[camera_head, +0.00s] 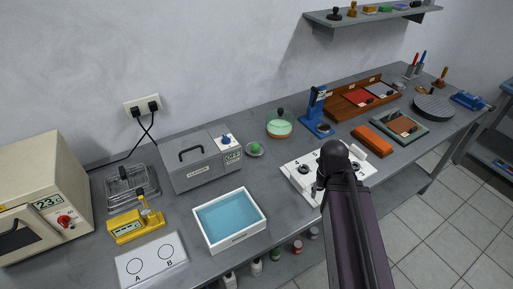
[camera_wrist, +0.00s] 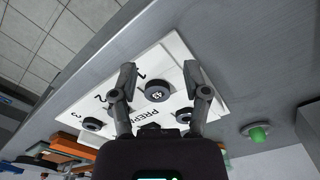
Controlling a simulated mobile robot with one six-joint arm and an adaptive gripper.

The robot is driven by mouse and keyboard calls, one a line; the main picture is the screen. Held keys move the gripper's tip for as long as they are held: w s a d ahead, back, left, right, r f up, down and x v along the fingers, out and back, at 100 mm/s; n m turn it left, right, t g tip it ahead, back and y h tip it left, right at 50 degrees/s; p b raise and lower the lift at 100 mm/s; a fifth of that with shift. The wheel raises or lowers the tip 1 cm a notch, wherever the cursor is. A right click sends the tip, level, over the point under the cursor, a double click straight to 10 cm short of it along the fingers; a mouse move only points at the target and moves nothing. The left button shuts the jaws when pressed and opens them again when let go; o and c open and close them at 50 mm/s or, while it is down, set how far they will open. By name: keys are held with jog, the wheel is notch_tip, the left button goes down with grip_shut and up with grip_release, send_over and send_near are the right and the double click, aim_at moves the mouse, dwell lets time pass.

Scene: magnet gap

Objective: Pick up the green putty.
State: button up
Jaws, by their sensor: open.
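The green putty (camera_head: 254,147) is a small round lump on a little grey dish (camera_head: 257,154), near the back middle of the bench. In the wrist view the putty (camera_wrist: 258,133) sits at the right, outside my fingers. My gripper (camera_wrist: 160,72) is open and empty.
A grey lidded box (camera_head: 199,168) with a blue-knobbed unit stands left of the putty. A round glass dish (camera_head: 279,128) and a blue press (camera_head: 316,112) stand to its right. A white tray with blue inside (camera_head: 232,239) is in front. Bare bench lies between tray and board.

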jog(key=shift+o, duration=1.2)
jog(key=shift+w+a, duration=0.1)
jog(key=shift+w, duration=0.1)
jog(key=w+a+r+m+p, duration=0.1)
jog(key=w+a+r+p, duration=0.2)
jog(key=w+a, duration=0.4)
jog(key=w+a+r+p, duration=0.3)
jog(key=w+a, duration=0.2)
jog(key=w, duration=0.4)
notch_tip(320, 180, up, 3)
jog(key=m+p, duration=0.1)
jog(key=p, duration=0.2)
send_over(255, 144)
jog(key=shift+a+r, duration=0.15)
notch_tip(255, 144, down, 8)
jog(key=b, duration=0.8)
jog(key=shift+f, duration=0.3)
jog(key=shift+d+f+b, duration=0.2)
jog(key=shift+f+b, duration=2.4)
jog(key=shift+b, duration=0.15)
